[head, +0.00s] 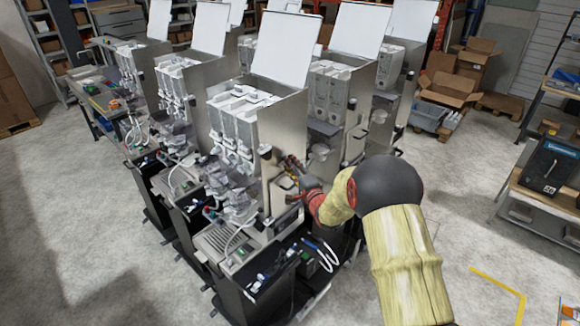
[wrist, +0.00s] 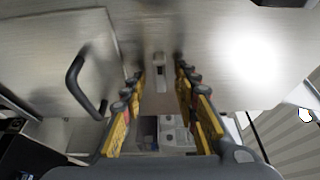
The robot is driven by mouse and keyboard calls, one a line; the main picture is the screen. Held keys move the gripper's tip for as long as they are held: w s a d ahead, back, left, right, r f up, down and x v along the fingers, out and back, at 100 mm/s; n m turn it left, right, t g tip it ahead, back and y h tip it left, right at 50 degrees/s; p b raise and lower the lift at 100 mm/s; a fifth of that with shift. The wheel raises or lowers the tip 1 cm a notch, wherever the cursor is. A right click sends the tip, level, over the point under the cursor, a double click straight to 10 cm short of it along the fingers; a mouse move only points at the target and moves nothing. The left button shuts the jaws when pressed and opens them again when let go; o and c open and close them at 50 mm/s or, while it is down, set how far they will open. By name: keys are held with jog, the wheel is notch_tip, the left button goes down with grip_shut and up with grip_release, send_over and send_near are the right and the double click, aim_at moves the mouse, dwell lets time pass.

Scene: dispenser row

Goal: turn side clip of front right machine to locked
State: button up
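The front right machine (head: 282,125) stands with its white lid (head: 286,45) raised; its steel side faces my arm. My gripper (head: 288,178) is beside that side, at about mid height. In the wrist view my gripper (wrist: 160,88) is open, its two yellow-padded fingers apart. A small pale clip with a dark slot, the side clip (wrist: 160,68), shows on the steel beyond and between the fingertips. I see no contact with it. In the head view the clip cannot be made out behind my gripper. Its exact turn is too small to tell.
A black bar handle (wrist: 78,85) stands out from a steel panel left of my fingers. More machines stand behind and to the left. A shelf with a black box (head: 553,167) is at the right. Open floor (head: 470,225) lies between.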

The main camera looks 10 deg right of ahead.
jog(key=c, duration=0.3)
jog(key=c, duration=0.4)
grip_shut()
